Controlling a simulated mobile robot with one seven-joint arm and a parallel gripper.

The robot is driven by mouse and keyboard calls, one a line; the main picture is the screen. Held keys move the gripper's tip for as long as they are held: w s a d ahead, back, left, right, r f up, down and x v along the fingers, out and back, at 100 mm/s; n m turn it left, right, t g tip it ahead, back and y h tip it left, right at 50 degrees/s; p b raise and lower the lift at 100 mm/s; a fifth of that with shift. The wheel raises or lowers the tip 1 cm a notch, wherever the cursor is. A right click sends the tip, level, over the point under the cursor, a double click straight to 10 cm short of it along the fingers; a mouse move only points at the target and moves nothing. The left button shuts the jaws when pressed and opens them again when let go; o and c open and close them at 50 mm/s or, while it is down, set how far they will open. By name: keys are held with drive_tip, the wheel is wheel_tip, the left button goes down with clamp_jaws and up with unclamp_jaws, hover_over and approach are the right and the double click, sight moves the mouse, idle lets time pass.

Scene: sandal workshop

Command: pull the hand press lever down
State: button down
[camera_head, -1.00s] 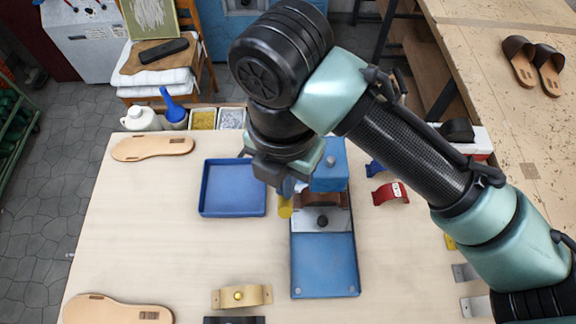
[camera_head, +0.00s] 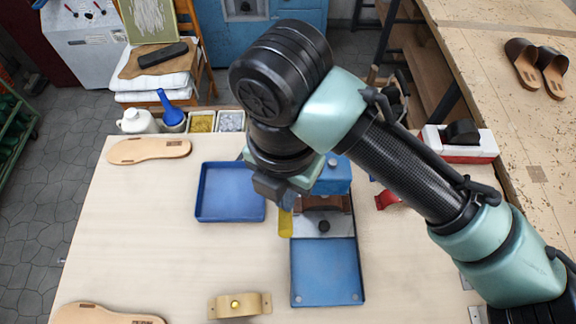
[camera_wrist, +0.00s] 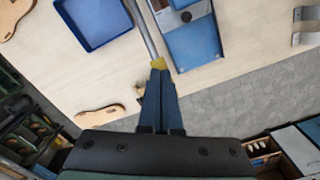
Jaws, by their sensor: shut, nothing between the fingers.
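The blue hand press stands on the table; its flat base plate (camera_head: 326,272) and its blue head (camera_head: 334,178) show in the head view. The lever's yellow grip (camera_head: 285,223) hangs at the press's left side. In the wrist view the lever is a grey rod (camera_wrist: 143,30) ending in the yellow grip (camera_wrist: 157,63). My gripper (camera_wrist: 158,73) is shut and empty, its fingertips at the yellow grip; I cannot tell whether they touch it. In the head view my wrist hides the upper lever and part of the press head.
A blue tray (camera_head: 230,214) lies left of the press. Sandal soles (camera_head: 148,151) lie at the table's left side, and a tan strap piece (camera_head: 240,305) near the front. A red strap (camera_head: 387,200) lies right of the press. Bare table lies left of the base plate.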

sight(285, 213)
drive_tip(key=shift+s+f+b, duration=0.2)
drive_tip(key=shift+f+b, duration=0.1)
drive_tip(key=shift+f, duration=0.35)
drive_tip(key=shift+s+f+b, duration=0.25)
drive_tip(key=shift+f+b, duration=0.75)
drive_tip(key=shift+f, duration=0.1)
drive_tip(key=shift+f+b, duration=0.9)
drive_tip(key=shift+f, duration=0.05)
drive_tip(key=w+r+p, duration=0.3)
drive_tip(key=r+p, duration=0.7)
drive_tip(key=r, duration=0.2)
drive_tip(key=shift+w+r+p, duration=0.15)
drive_tip(key=shift+r+p, duration=0.15)
drive_tip(key=shift+r, duration=0.1)
